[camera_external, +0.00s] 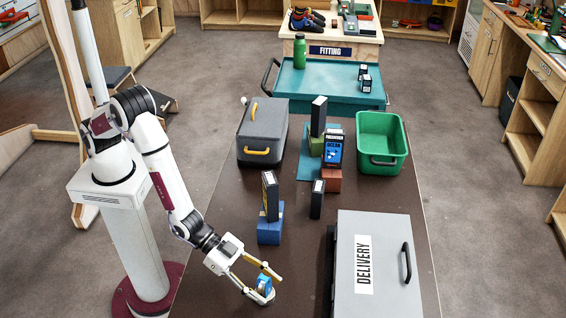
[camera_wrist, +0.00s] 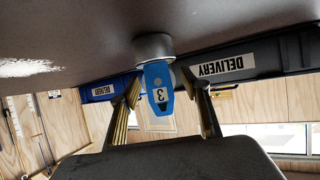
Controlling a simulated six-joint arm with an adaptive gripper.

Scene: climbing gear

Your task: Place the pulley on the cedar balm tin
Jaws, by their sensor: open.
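My gripper (camera_external: 266,285) is low over the near left part of the table, its two fingers spread. Between them is a small blue piece (camera_external: 264,283), which looks like the pulley. In the wrist view the blue piece (camera_wrist: 158,84) bears a white label with a 3 and sits between my open fingers (camera_wrist: 163,95), with gaps at both sides. It is against a short grey round thing (camera_wrist: 152,46) that meets the table. I cannot tell whether this round thing is the cedar balm tin; no tin label is readable.
A grey DELIVERY case (camera_external: 348,262) lies to the right. A blue block (camera_external: 270,230) with a dark box (camera_external: 270,190) on it stands behind my gripper. Farther back are a grey toolbox (camera_external: 262,130), a green bin (camera_external: 381,140) and several upright boxes. The table between gripper and case is clear.

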